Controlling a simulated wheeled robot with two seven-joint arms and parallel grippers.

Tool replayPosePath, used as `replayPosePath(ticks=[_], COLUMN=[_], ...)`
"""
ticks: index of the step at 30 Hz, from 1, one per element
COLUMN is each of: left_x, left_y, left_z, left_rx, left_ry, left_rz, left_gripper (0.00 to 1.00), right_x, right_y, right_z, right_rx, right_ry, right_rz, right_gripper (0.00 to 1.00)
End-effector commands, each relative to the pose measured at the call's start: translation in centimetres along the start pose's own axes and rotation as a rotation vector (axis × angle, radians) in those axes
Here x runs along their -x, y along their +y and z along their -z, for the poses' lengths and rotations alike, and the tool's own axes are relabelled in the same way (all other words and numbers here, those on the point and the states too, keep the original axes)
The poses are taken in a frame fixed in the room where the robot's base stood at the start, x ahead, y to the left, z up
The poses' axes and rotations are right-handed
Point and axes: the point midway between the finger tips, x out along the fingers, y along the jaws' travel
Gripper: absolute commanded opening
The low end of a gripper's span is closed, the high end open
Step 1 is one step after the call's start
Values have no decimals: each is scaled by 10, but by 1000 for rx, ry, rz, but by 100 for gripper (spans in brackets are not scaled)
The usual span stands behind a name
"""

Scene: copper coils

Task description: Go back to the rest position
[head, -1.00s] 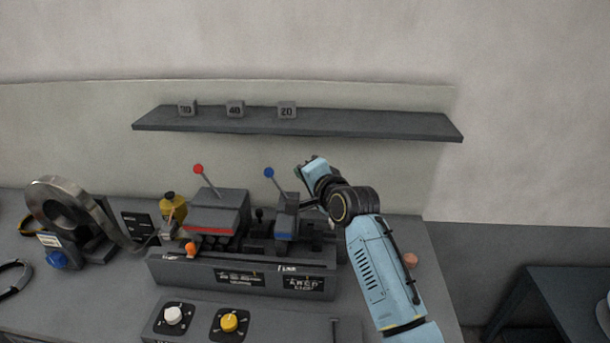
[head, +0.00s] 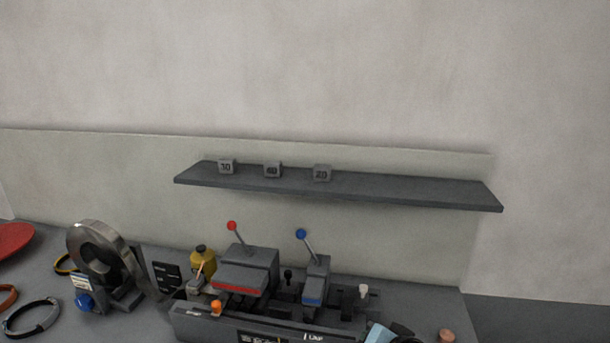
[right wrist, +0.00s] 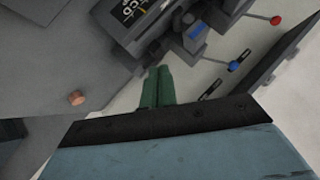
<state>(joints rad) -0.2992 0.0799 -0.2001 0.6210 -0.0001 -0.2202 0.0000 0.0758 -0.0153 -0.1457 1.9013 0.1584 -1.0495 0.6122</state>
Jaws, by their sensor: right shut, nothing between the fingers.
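My right gripper (right wrist: 159,72) shows in the right wrist view as two green fingers pressed together with nothing between them. It is near the machine with the red-knobbed lever (head: 238,238) and the blue-knobbed lever (head: 307,244), and I see no contact. My left gripper is in neither view.
A dark shelf (head: 400,190) with three numbered blocks hangs above the bench. A metal coil (head: 88,240) on a stand, a yellow bottle (head: 203,262) and cable loops lie left. A copper-coloured cylinder (head: 446,335) stands at the right; it also shows in the right wrist view (right wrist: 77,98).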

Motion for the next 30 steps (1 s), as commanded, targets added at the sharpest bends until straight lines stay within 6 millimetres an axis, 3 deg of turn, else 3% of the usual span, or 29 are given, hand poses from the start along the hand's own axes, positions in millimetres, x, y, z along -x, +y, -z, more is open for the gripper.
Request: replayPosePath(ticks=[1,3,7,12,23,30], left_x=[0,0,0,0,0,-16], left_y=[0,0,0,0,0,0], left_z=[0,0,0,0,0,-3], left_rx=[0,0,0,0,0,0], left_ry=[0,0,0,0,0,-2], left_rz=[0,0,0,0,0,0], left_gripper=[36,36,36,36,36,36], right_x=[18,43,86,131,210,161], right_y=[26,54,92,119,151,184], right_z=[-26,-55,-95,-127,-168,-198], right_rx=[72,176,332,468,670,663], right_ry=[-48,-118,-235,-352,-558,-573], right_rz=[-59,-130,-223,-290,-366,-367], right_gripper=[0,0,0,0,0,0])
